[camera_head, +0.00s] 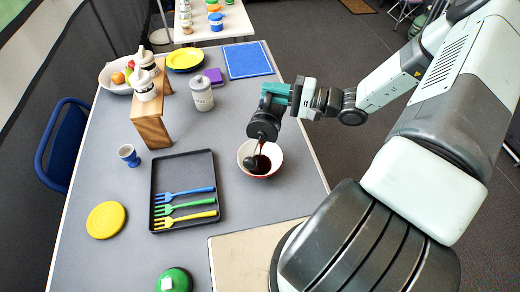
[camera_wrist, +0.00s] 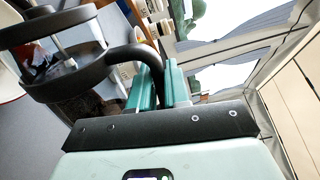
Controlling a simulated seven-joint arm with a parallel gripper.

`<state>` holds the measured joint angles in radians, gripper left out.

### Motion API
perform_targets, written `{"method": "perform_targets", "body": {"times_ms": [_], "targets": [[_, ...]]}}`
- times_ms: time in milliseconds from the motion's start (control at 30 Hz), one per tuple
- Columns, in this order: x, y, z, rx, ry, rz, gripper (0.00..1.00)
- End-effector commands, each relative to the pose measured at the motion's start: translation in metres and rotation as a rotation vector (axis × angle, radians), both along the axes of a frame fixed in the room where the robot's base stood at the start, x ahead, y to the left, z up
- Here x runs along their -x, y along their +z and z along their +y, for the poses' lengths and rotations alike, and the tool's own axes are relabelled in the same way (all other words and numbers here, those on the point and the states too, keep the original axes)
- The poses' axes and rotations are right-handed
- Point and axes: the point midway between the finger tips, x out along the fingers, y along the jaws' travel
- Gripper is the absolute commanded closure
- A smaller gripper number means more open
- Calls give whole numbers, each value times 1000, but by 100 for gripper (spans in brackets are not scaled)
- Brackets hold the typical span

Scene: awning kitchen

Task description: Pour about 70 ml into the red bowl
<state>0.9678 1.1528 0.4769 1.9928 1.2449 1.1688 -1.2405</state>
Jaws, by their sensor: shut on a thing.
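My gripper (camera_head: 275,93) is shut on the handle of a black pot (camera_head: 263,127), which is tipped over the red bowl. The teal fingers (camera_wrist: 158,85) close on the curved black handle in the wrist view, where the pot (camera_wrist: 65,70) fills the upper left. The red bowl (camera_head: 273,148), pale inside, stands on the table under the pot. Dark liquid lies in the bowl, and a dark stream appears to run down from the pot. Part of the bowl's inside is hidden by a dark rounded part hanging at the pot's mouth. The liquid's exact level cannot be told.
A black tray (camera_head: 183,157) with blue, green and yellow forks lies left of the bowl. A white jar (camera_head: 202,97), a wooden stand (camera_head: 151,126), a blue egg cup (camera_head: 129,155), a yellow disc (camera_head: 106,220) and a green-lidded item (camera_head: 174,281) are around. A beige board (camera_head: 240,255) lies in front.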

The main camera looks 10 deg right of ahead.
Motion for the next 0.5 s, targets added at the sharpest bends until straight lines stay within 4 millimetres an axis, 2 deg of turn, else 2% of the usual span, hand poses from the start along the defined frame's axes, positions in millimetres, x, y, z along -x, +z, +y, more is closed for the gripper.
{"method": "perform_targets", "body": {"times_ms": [500], "targets": [[2,3,1,10,1,-24,100]]}}
